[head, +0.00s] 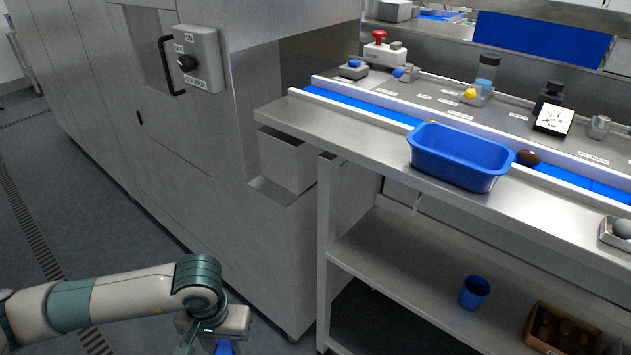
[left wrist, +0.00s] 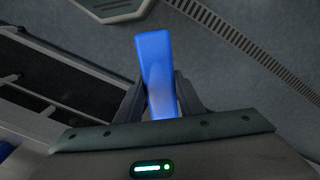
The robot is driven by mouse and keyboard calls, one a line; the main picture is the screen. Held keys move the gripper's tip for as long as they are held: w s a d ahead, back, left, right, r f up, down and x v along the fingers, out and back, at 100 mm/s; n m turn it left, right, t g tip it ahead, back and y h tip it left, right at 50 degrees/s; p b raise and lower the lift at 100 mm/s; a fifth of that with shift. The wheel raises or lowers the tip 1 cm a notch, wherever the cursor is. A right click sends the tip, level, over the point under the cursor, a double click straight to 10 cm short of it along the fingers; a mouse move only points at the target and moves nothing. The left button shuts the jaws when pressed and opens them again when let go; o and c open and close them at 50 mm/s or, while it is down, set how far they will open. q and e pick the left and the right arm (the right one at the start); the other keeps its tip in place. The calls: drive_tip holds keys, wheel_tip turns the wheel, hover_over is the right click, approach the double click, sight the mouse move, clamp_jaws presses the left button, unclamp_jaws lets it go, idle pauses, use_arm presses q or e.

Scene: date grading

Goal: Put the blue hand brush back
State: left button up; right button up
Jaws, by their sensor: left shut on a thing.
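The blue hand brush (left wrist: 156,65) is in my left gripper (left wrist: 160,102). In the left wrist view its smooth blue handle sticks out between the two dark fingers, which close on it from both sides. In the head view the left gripper is low at the bottom edge, over the floor, and only a small blue bit of the brush (head: 223,348) shows there. The bristles are not visible. My right gripper is in neither view.
A steel bench with a blue belt (head: 375,107) runs to the right. A blue tub (head: 462,155) sits near its front edge beside a brown date (head: 528,157). The lower shelf (head: 400,262) holds a blue cup (head: 474,292) and a brown crate (head: 562,330). A grey machine cabinet (head: 190,130) stands left.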

sight(224, 347)
use_arm(q)
drive_tip(key=shift+w+a, duration=0.2)
drive_tip(key=shift+a, duration=0.05)
drive_tip(key=shift+r, duration=0.1)
wheel_tip(224, 347, up, 3)
drive_tip(key=p, duration=0.3)
drive_tip(key=shift+d+f+b, duration=0.15)
drive_tip(key=shift+f+b, duration=0.15)
drive_tip(key=shift+w, duration=0.1)
